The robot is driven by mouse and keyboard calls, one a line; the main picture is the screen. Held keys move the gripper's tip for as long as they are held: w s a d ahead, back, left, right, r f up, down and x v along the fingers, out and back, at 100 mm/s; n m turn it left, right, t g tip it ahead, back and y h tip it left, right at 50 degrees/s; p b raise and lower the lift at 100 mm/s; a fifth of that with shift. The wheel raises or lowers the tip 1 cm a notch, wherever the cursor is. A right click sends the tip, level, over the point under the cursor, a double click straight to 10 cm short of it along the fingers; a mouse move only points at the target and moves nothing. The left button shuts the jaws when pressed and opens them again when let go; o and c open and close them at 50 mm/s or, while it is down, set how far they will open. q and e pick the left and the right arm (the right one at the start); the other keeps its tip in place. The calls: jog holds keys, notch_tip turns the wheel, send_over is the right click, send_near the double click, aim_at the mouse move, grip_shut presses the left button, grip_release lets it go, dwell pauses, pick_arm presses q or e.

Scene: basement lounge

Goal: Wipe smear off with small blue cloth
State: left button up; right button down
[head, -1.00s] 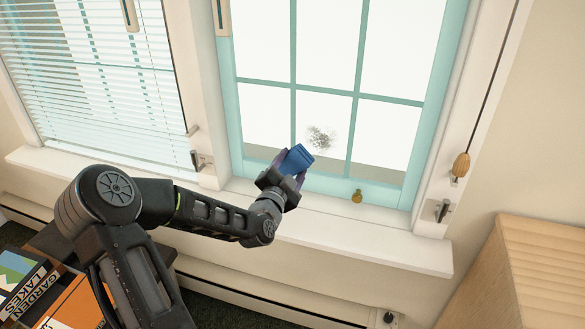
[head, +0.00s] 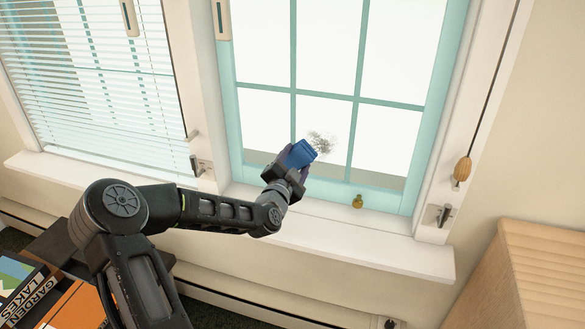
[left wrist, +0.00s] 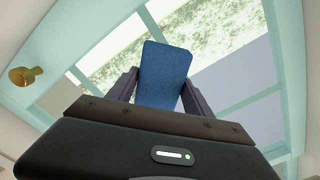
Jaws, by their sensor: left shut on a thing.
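A grey speckled smear (head: 322,143) is on the lower middle pane of the window. My left gripper (head: 292,160) is shut on the small blue cloth (head: 302,153), a folded pad, and holds it just left of and slightly below the smear. The cloth's upper right edge comes close to the smear in the picture; I cannot tell whether it touches the glass. In the left wrist view the cloth (left wrist: 163,75) stands between the two fingers of my left gripper (left wrist: 160,90). The smear does not show clearly there. My right gripper is not in view.
The teal window frame (head: 232,125) surrounds the panes. A small brass knob-like thing (head: 357,201) is at the frame's bottom by the white sill (head: 350,235). A wooden pull (head: 463,169) hangs on a cord at the right. A slatted wooden piece (head: 540,270) stands lower right.

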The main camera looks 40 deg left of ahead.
aim_at(309, 163)
pick_arm(q)
jog(key=shift+w+a, duration=0.2)
jog(key=shift+w, duration=0.45)
jog(key=shift+b+x, duration=0.55)
jog(key=shift+x, duration=0.35)
dwell(0.4)
jog(key=shift+w+d+b, duration=0.2)
jog(key=shift+w+d, duration=0.05)
jog(key=shift+d, duration=0.6)
jog(key=shift+w+d+b, duration=0.2)
jog(key=shift+w+d, duration=0.05)
jog(key=shift+d, duration=0.65)
jog(key=shift+d, duration=0.15)
jog(key=shift+w+d+b, duration=0.25)
jog(key=shift+w+d, duration=0.05)
jog(key=shift+d, duration=0.35)
jog(key=shift+w+d+b, duration=0.25)
jog(key=shift+w+d, duration=0.05)
jog(key=shift+d, duration=0.35)
jog(key=shift+w+d+r, duration=0.1)
jog(key=shift+d, duration=0.15)
